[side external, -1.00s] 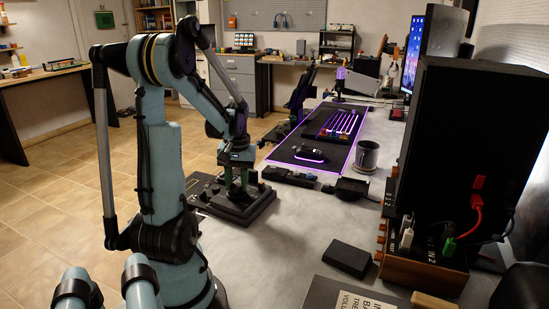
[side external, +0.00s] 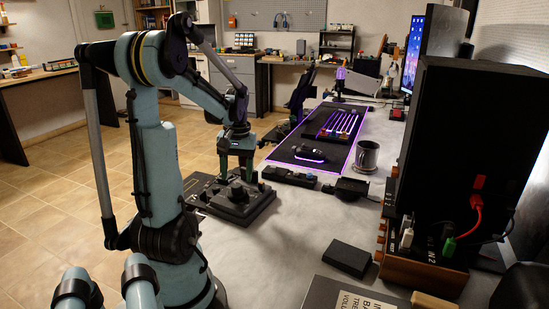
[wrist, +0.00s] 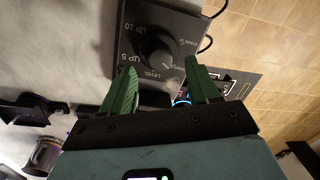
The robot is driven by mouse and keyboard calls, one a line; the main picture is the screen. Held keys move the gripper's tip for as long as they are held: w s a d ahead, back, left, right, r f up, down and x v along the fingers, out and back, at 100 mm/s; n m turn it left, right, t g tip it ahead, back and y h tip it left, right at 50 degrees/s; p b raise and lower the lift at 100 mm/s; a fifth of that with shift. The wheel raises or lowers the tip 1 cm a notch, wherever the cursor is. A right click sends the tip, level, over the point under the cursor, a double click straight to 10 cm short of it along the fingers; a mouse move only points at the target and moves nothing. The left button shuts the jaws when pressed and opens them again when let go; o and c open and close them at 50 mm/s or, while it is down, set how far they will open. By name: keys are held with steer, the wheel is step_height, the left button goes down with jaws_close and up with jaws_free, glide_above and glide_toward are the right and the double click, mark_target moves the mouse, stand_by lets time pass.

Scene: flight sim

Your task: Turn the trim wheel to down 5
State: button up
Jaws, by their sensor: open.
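The trim wheel (wrist: 155,50) is a dark round knob on a black panel (wrist: 195,27) in the wrist view. White labels around it include UP 10, UP 5 and LEVEL; those on its right are hard to read. I cannot tell for sure which mark it points to. My gripper (wrist: 161,64) has two green fingers spread apart, one toward each side of the knob's lower part, with nothing held. In the side view my gripper (side external: 236,170) points down above the black control panel (side external: 232,207); the knob cannot be made out clearly there.
A keyboard (side external: 338,124) and mouse (side external: 309,153) lie on a purple-lit mat beyond the panel. A mug (side external: 367,157) and a small black box (side external: 347,258) stand on the grey desk at right. Other dark controls (side external: 290,178) sit right of the panel.

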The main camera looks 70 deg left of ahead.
mark_target(240, 185)
step_height(240, 185, up, 9)
steer(key=shift+w+d, duration=0.15)
steer(key=shift+w, duration=0.1)
steer(key=shift+w+f, duration=0.1)
stand_by(0.3)
steer(key=w+d+f+m+t, duration=0.1)
steer(key=w+d+m+t, duration=0.1)
steer(key=d, duration=0.7)
steer(key=w+d+f+m+t, duration=0.2)
steer(key=d+m, duration=0.4)
steer(key=d, duration=0.4)
steer(key=w+d+f+m+t, duration=0.1)
steer(key=w+d+m+t, duration=0.3)
steer(key=d, duration=0.6)
steer(key=shift+w+d+f+m, duration=0.25)
steer(key=shift+w+m, duration=0.25)
steer(key=shift+w, duration=0.3)
